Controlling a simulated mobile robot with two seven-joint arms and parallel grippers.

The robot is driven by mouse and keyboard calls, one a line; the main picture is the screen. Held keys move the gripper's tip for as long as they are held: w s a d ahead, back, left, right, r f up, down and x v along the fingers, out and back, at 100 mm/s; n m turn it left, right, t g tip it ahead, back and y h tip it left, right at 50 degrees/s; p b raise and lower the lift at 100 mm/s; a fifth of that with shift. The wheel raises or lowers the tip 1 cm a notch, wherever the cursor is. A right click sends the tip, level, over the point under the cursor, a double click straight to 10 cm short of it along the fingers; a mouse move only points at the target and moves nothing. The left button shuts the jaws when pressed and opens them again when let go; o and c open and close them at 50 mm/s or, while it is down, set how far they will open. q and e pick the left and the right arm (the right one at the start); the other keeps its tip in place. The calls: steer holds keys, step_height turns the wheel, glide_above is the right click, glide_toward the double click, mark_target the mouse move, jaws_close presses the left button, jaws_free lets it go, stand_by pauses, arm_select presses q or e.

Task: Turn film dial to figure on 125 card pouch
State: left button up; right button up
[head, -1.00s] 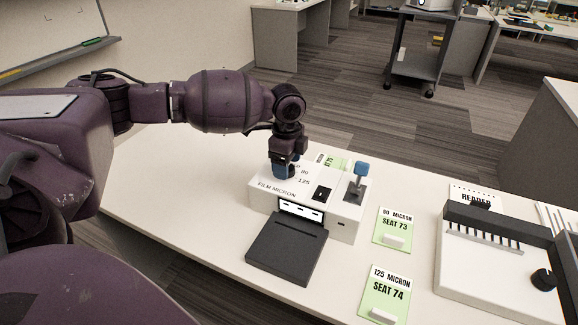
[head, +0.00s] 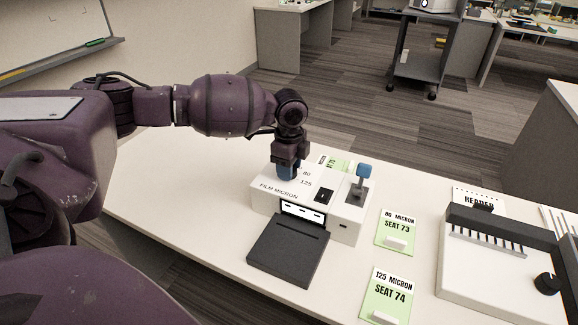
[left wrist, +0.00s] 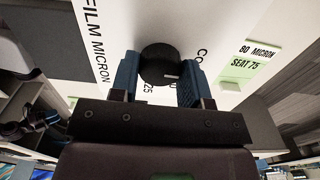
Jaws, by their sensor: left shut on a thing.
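The white laminator (head: 343,227) marked FILM MICRON stands on the bench, with 80 and 125 printed beside its dial. My left gripper (head: 287,172) points down onto the dial and hides it in the head view. In the left wrist view, the black round dial (left wrist: 157,62) sits between the blue fingers of the left gripper (left wrist: 160,82), which are shut on it. A short white mark shows on the dial, toward the right finger. The green pouch card (head: 385,298) reads 125 MICRON, SEAT 74. My right gripper is out of view.
A blue-topped lever (head: 363,172) and a black switch (head: 324,196) are on the laminator, right of my gripper. A black tray (head: 288,250) extends from its front.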

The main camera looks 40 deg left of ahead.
arm_select(q)
steer(key=shift+r, duration=0.1)
steer(key=m+p, duration=0.1)
steer(key=m, duration=0.1)
steer(key=shift+r+m, duration=0.1)
steer(key=shift+m, duration=0.3)
steer(key=m+p, duration=0.1)
steer(key=m, duration=0.2)
steer(key=shift+m, duration=0.4)
steer(key=m, duration=0.2)
steer(key=shift+m+p, duration=0.3)
steer(key=shift+m, duration=0.1)
steer(key=m, duration=0.9)
steer(key=shift+m, duration=0.6)
